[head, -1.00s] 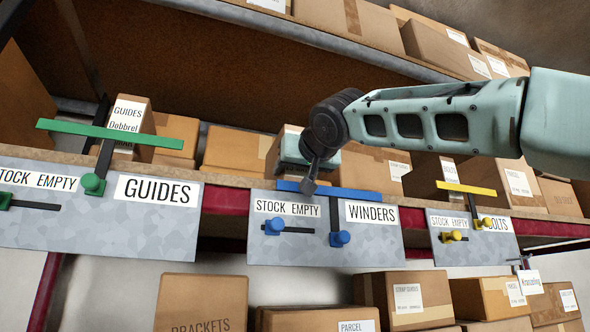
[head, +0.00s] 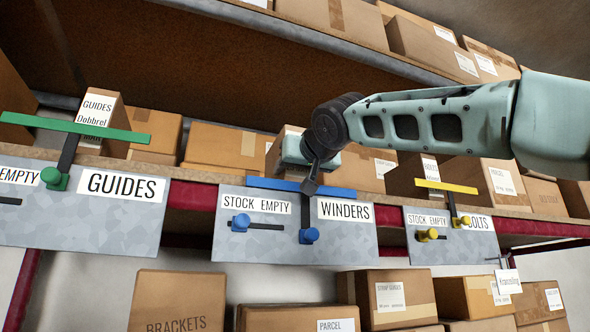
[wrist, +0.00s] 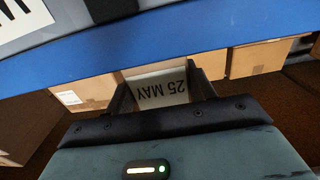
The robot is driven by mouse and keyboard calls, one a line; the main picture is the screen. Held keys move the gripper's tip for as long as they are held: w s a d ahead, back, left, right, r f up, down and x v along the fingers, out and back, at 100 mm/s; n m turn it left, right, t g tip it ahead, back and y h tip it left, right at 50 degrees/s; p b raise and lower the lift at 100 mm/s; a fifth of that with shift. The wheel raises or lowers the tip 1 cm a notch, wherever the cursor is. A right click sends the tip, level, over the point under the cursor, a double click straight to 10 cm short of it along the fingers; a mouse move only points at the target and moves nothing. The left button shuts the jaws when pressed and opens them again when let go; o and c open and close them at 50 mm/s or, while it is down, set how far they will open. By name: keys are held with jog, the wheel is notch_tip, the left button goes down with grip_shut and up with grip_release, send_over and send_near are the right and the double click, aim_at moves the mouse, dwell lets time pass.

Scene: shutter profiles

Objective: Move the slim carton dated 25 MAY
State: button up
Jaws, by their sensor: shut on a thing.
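The slim carton dated 25 MAY (wrist: 162,88) is between my gripper's fingers in the wrist view. Its white label reads upside down there. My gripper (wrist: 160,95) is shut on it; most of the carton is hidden. In the head view my gripper (head: 308,160) is at the WINDERS bay, by the blue bar (head: 265,184), and the arm hides much of what it holds. The blue bar also crosses the top of the wrist view (wrist: 230,35).
The WINDERS panel (head: 345,211) has blue knobs and a STOCK EMPTY label. The GUIDES bay with a green bar (head: 70,126) is left, and the BOLTS bay with a yellow bar (head: 446,186) is right. Brown cartons (head: 222,147) stand behind; more fill the shelves above and below.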

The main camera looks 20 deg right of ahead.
jog(key=o, duration=1.4)
jog(key=shift+c, duration=0.2)
jog(key=shift+s, duration=0.1)
jog(key=shift+s+f+b, duration=0.1)
jog(key=shift+s+b, duration=0.2)
jog(key=shift+b, duration=0.1)
jog(key=s+b, duration=0.8)
jog(key=s, duration=0.8)
jog(key=shift+s, duration=0.35)
jog(key=shift+d, duration=0.1)
